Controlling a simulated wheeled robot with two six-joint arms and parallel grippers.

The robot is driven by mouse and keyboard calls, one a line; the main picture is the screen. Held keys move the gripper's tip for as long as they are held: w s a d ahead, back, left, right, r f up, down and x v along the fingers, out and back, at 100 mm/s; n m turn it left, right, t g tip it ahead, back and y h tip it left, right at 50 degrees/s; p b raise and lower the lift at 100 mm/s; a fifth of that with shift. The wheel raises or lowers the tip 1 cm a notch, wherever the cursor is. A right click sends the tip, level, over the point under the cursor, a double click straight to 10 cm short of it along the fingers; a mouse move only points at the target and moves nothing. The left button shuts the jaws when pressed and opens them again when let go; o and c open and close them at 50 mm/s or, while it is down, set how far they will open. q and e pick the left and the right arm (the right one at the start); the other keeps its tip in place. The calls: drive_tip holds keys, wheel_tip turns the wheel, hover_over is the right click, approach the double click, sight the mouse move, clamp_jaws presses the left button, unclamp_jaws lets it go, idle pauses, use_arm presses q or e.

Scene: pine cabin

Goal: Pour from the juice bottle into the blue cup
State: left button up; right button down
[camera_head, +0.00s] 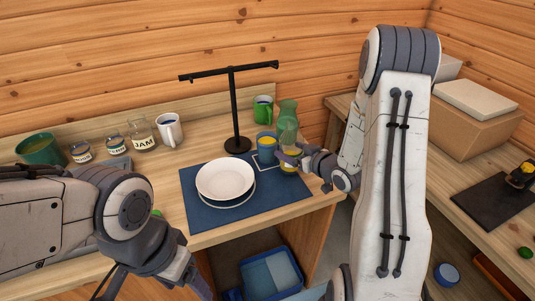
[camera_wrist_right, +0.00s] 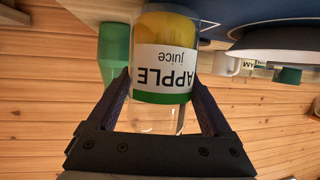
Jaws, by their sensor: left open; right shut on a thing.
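The juice bottle (camera_wrist_right: 164,68) is clear with an "APPLE juice" label and yellow juice at its base end. My right gripper (camera_wrist_right: 161,105) is shut on it around its upper part. In the head view the bottle (camera_head: 290,165) is partly hidden by my right gripper (camera_head: 292,157) and looks about upright at the mat's right side. The blue cup (camera_head: 266,152) stands upright just left of and behind the bottle. Yellow shows inside its rim. My left gripper (camera_head: 165,284) is open and empty at the lower left, its fingertips partly cut off by the frame.
A black stand (camera_head: 234,110) rises behind. Mugs and jars line the back left.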

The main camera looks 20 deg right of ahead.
sight(298, 145)
drive_tip(key=shift+r, duration=0.15)
drive_tip(key=shift+r+p, duration=1.3)
drive_tip(key=shift+r, duration=0.15)
drive_tip(key=shift+f, duration=0.1)
